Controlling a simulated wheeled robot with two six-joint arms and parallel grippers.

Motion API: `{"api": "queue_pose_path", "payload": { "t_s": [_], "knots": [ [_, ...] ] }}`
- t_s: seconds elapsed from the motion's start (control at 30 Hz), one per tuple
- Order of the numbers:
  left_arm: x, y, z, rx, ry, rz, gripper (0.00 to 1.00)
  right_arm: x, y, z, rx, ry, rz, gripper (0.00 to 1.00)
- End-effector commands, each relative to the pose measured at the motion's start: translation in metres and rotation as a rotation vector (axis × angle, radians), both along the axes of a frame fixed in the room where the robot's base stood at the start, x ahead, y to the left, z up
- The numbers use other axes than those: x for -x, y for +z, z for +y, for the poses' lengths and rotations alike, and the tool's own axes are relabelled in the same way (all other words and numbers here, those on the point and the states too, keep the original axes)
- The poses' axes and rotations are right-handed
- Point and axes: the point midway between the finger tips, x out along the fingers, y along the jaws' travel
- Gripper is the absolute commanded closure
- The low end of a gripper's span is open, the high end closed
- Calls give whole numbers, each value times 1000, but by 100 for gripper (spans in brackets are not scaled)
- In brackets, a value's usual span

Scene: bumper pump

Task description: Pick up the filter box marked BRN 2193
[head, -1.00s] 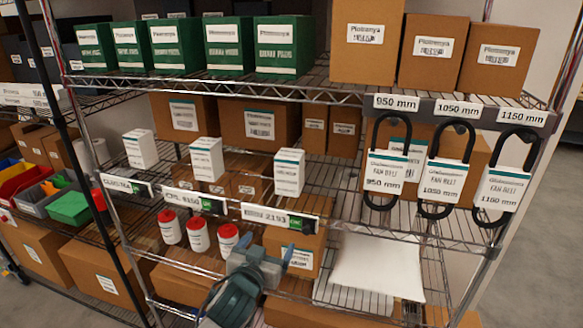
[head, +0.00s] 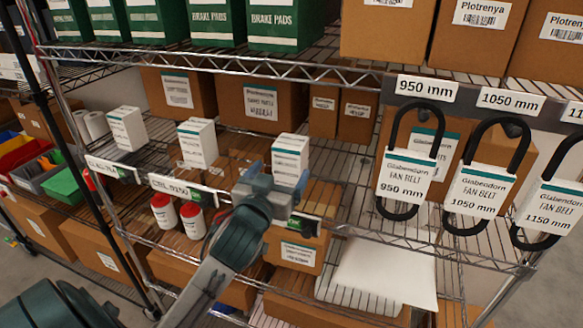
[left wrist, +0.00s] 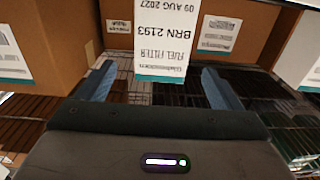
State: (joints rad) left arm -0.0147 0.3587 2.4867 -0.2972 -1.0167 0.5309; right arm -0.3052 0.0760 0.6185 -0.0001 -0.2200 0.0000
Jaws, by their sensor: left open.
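The filter box marked BRN 2193 (head: 290,157) is a small white carton with a teal top band, upright on the middle shelf. In the left wrist view the box (left wrist: 185,40) appears upside down, its FUEL FILTER and BRN 2193 print readable. My left gripper (head: 276,184) is open in front of the box's lower part, at the shelf's front edge. In the left wrist view the two fingers (left wrist: 158,85) stand apart to either side of the box's line, with nothing held. The gripper hides part of the shelf label. My right gripper is not in view.
Similar white boxes stand to the left, a nearer one (head: 197,143) and a farther one (head: 128,129). Fan belts (head: 408,165) hang at the right. Brown cartons (head: 260,97) stand behind. Red-capped bottles (head: 163,212) and a carton (head: 297,250) sit below.

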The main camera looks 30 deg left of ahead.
Motion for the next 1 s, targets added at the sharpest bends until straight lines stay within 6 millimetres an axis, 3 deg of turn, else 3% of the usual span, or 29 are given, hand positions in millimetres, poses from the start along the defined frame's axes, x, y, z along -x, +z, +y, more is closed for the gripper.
{"api": "queue_pose_path", "payload": {
  "t_s": [0.03, 0.1, 0.33, 0.47, 0.7, 1.0],
  "knots": [
    [-5, -3, 1, -2, 0, -4, 13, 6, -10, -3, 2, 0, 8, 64],
    [-17, 4, 5, 0, 1, 2, 13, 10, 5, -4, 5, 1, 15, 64],
    [-32, 3, 9, 0, 0, 1, 13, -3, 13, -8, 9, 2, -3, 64],
    [-44, 8, 13, 1, 1, 2, 13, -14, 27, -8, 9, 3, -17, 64],
    [-73, 9, 22, 1, 1, 2, 13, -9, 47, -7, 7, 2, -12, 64],
    [-80, 6, 24, 0, 0, 0, 13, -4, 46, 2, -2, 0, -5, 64]
  ]
}}
